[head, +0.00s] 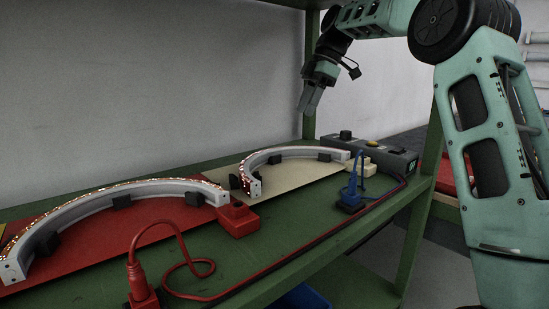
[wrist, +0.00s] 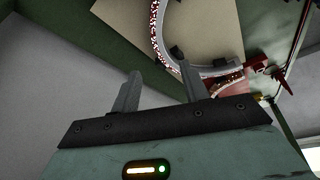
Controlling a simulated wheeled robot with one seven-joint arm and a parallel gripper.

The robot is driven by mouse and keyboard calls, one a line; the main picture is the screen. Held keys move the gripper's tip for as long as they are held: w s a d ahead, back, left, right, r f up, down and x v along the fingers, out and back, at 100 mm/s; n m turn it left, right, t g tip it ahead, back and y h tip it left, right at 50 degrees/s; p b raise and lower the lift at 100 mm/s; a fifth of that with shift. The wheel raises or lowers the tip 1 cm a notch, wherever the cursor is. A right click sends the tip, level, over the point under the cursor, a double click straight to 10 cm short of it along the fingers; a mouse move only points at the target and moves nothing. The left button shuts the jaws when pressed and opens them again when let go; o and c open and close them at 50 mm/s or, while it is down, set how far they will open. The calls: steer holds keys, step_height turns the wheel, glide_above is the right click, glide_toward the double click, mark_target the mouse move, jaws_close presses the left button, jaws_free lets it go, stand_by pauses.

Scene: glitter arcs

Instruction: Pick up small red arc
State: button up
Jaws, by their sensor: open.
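The smaller arc (head: 300,151) is a pale half-ring on a beige board at the back of the green shelf, with red glitter at its near left end. In the wrist view the arc (wrist: 160,38) shows red-and-white speckles on its outer face, and its top is cut off by the frame. My gripper (head: 310,99) hangs in the air above and behind the arc, near the shelf's back post. In the wrist view my gripper (wrist: 158,84) has its two grey fingers spread with nothing between them. It is apart from the arc.
A larger glittering arc (head: 120,193) stands on a red board (head: 150,238) at left. The green shelf's front strip is partly clear.

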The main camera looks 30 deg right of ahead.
mark_target(288, 147)
steer(key=b+x, duration=0.4)
steer(key=x, duration=0.7)
steer(key=shift+w+a+f, duration=0.15)
steer(key=shift+a+f, duration=0.05)
steer(key=shift+a, duration=0.05)
steer(key=shift+c, duration=0.4)
jaws_close()
